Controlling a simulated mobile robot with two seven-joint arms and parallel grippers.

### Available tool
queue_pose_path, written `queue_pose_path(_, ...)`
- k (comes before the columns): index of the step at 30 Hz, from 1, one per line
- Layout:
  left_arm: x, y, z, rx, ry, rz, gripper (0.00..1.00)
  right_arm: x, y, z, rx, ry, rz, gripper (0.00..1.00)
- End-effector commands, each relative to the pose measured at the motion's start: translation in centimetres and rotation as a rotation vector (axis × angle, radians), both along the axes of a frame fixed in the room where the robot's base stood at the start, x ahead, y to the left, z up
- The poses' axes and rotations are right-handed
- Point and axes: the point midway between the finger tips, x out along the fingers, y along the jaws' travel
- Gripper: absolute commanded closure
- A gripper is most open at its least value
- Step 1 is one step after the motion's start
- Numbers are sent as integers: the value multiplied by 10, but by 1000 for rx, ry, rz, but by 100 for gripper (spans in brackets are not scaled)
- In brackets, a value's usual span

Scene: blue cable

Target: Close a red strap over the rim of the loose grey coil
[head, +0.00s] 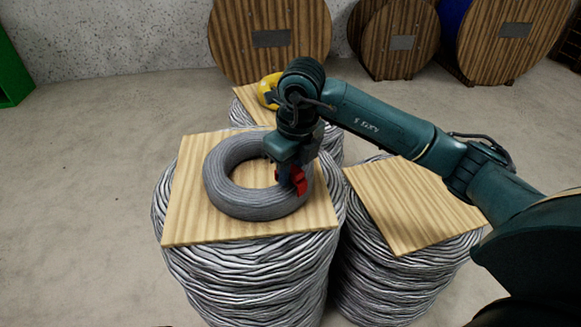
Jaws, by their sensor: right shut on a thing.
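The loose grey coil (232,196) lies flat on a square wooden board (180,228) on top of a large stack of grey cable. My right gripper (291,180) is above the right side of the coil's rim, pointing down. It is shut on a red strap (299,181), which shows at the right part of the rim. A small blue part shows beside the strap. The gripper hides part of the strap, so I cannot tell whether its ends meet. My left gripper is not in view.
A second cable stack with a bare wooden board (415,200) stands to the right. Behind is another board with a yellow object (268,90), partly hidden by my arm. Large wooden drums (235,45) line the back wall. The floor at left is clear.

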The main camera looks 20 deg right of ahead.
Motion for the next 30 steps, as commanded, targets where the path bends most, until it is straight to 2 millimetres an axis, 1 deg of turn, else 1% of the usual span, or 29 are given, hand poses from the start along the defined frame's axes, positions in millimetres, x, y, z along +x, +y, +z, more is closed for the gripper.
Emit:
queue_pose_path(5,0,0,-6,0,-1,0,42,0,0,-6,0,0,0,99)
queue_pose_path(17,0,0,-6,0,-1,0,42,0,0,-7,0,0,0,99)
queue_pose_path(22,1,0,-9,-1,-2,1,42,0,0,-10,0,0,0,99)
queue_pose_path(30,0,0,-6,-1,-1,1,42,0,0,-6,0,0,0,99)
